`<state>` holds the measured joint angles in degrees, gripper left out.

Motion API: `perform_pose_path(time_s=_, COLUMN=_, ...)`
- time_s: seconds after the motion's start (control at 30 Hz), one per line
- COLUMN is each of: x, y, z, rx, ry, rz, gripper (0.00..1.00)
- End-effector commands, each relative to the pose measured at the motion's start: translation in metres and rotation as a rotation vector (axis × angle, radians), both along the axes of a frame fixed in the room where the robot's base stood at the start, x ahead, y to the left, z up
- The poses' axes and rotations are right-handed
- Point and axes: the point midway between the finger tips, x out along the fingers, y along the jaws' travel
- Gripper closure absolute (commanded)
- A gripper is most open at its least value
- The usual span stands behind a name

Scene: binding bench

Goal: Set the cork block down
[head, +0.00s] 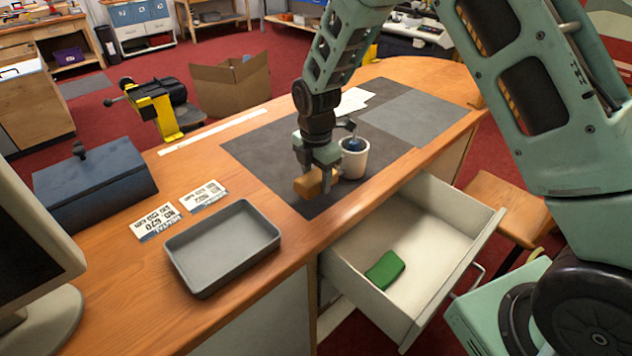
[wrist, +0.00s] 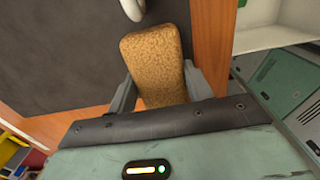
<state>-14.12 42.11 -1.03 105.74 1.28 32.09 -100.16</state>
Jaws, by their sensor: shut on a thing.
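The cork block (head: 308,186) is a tan, speckled, rounded box shape. My gripper (head: 318,172) is shut on it over the dark mat, near the bench's front edge. In the wrist view the cork block (wrist: 155,62) stands between the two fingers of my gripper (wrist: 160,88), with its far part reaching out past them. Dark mat and a strip of orange wood show behind it. I cannot tell whether its underside touches the mat.
A white cup (head: 354,160) with something blue inside stands just right of my gripper. An empty grey tray (head: 222,246) sits to the left. Below, an open drawer (head: 425,215) holds a green object (head: 385,270). The dark mat (head: 262,150) has free room left of my gripper.

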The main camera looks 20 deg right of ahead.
Motion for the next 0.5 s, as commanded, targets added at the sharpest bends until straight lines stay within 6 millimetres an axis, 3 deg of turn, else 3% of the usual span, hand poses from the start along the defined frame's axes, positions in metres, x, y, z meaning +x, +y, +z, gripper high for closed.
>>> perform_pose_path(time_s=0.2, x=-0.001, y=0.000, z=-0.027, rx=-0.001, ry=0.002, rz=0.002, gripper=0.72)
perform_pose_path(time_s=0.5, x=0.000, y=0.000, z=-0.030, rx=0.000, ry=0.001, rz=0.001, gripper=0.72)
